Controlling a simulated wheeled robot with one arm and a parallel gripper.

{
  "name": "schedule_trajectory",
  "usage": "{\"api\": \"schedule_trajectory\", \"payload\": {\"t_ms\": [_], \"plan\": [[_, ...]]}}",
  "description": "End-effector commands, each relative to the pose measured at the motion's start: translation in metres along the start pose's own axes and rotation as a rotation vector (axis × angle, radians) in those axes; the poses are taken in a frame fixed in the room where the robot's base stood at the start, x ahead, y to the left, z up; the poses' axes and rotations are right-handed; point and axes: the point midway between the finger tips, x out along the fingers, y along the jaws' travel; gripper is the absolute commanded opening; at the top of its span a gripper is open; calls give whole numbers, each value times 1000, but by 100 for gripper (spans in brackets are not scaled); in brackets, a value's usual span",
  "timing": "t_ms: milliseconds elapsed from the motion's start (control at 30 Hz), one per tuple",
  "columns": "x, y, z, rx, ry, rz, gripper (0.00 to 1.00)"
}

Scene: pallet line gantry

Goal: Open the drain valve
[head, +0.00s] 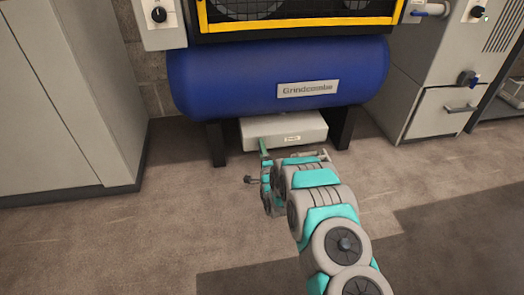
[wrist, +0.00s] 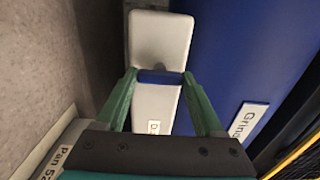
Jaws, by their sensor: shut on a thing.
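The drain valve shows in the wrist view as a pale grey body (wrist: 160,35) with a blue handle (wrist: 160,77) across it. My gripper (wrist: 160,84) has its two green fingers on either side of the blue handle and is shut on it. In the head view my gripper (head: 266,158) is low in front of the blue tank (head: 235,85), and my arm hides the valve there.
A pale box (head: 270,130) with a small label sits under the tank, between its dark legs. A grey cabinet (head: 60,100) stands at left and a grey machine (head: 425,80) at right. The floor (head: 130,225) at front left is clear.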

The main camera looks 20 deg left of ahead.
Motion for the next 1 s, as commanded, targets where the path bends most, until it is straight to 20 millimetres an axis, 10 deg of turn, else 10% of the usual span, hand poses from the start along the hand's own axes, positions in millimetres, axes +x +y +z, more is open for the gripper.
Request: {"api": "schedule_trajectory", "payload": {"t_ms": [500, 533, 800, 1000], "plan": [[0, 0, -2, 22, 3, 0, 14], [0, 0, -2, 22, 3, 0, 71], [0, 0, -1, 21, 2, 0, 100], [0, 0, -1, 20, 1, 0, 100]]}}
